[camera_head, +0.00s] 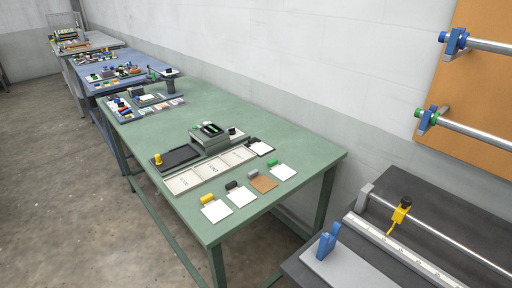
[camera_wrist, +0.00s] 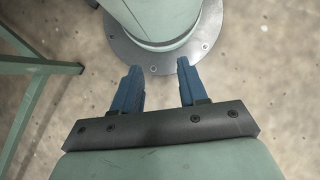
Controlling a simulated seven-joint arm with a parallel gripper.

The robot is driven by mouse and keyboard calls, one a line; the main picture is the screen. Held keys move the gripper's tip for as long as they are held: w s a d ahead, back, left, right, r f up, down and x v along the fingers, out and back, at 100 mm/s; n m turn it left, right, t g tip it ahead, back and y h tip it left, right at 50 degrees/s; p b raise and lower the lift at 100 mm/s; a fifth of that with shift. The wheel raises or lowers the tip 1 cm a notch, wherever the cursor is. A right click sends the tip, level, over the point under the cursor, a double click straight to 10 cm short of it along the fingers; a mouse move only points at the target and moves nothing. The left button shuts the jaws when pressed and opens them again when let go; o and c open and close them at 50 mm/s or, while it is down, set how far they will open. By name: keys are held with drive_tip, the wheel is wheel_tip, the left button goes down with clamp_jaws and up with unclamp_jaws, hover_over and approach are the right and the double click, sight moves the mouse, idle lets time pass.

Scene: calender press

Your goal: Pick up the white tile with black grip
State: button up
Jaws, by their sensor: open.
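A white tile with a black grip (camera_head: 241,196) lies flat on the green table (camera_head: 310,150), in the front row of tiles. Its dark grip is at its upper left edge. Another white tile with a dark grip (camera_head: 261,148) lies farther back, right of the tile tray. My gripper (camera_wrist: 158,68) shows only in the wrist view, with two blue fingers apart and nothing between them. It is over the concrete floor beside my own base, away from the tiles. The head view does not show it.
Beside the tile lie a white tile with a yellow grip (camera_head: 215,209) and a brown tile with a grey grip (camera_head: 263,183). A white tile with a green grip (camera_head: 283,171) is farther right. A grey press (camera_head: 210,138) stands behind the long tray (camera_head: 188,181). A dark bench (camera_head: 390,240) is at right.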

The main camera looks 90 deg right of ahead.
idle(0.4)
drive_tip(key=shift+o, duration=0.6)
drive_tip(key=shift+w, duration=0.1)
